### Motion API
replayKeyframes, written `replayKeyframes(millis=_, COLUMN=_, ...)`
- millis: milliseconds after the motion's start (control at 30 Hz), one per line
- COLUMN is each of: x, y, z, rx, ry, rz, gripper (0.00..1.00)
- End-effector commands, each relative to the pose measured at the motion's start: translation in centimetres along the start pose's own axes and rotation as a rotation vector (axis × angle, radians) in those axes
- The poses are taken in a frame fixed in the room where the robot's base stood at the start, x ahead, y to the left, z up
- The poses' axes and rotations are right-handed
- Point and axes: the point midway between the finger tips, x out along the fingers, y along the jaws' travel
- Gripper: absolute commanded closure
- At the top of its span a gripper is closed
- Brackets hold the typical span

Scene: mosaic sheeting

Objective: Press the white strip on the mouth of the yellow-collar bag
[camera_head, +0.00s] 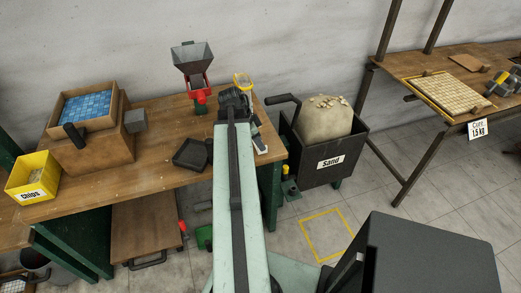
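A small yellow collar (243,80), seemingly that of the bag, shows at the back right of the wooden workbench. Below it, the bag's body is mostly hidden behind my gripper, and I cannot make out a white strip on its mouth. My gripper (235,101) is a dark shape at the far end of my pale green arm, just in front of and below the collar. I cannot tell whether it touches the bag, or whether its fingers are open or shut. A small whitish item (260,146) lies to the right of my arm near the bench's right edge.
On the bench (165,165) are a red-based hopper (193,58), a black tray (190,154), a box of blue tiles (86,106) and a yellow Chips bin (33,176). A Sand cart (330,168) stands right of the bench. Another table (440,63) is at far right.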

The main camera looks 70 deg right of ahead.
Motion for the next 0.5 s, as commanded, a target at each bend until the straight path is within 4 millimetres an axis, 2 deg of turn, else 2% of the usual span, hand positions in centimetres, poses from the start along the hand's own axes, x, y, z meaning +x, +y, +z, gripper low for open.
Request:
replayKeyframes(millis=33, x=1.9, y=-0.3, z=0.5, rx=0.001, ry=0.0, rz=0.0, gripper=0.65)
replayKeyframes(millis=100, x=2.9, y=-0.2, z=0.4, rx=0.001, ry=0.0, rz=0.0, gripper=0.65)
replayKeyframes(millis=367, x=2.8, y=-0.1, z=0.1, rx=0.0, ry=0.0, rz=0.0, gripper=0.65)
replayKeyframes(millis=500, x=2.8, y=-0.1, z=0.1, rx=0.0, ry=0.0, rz=0.0, gripper=1.0)
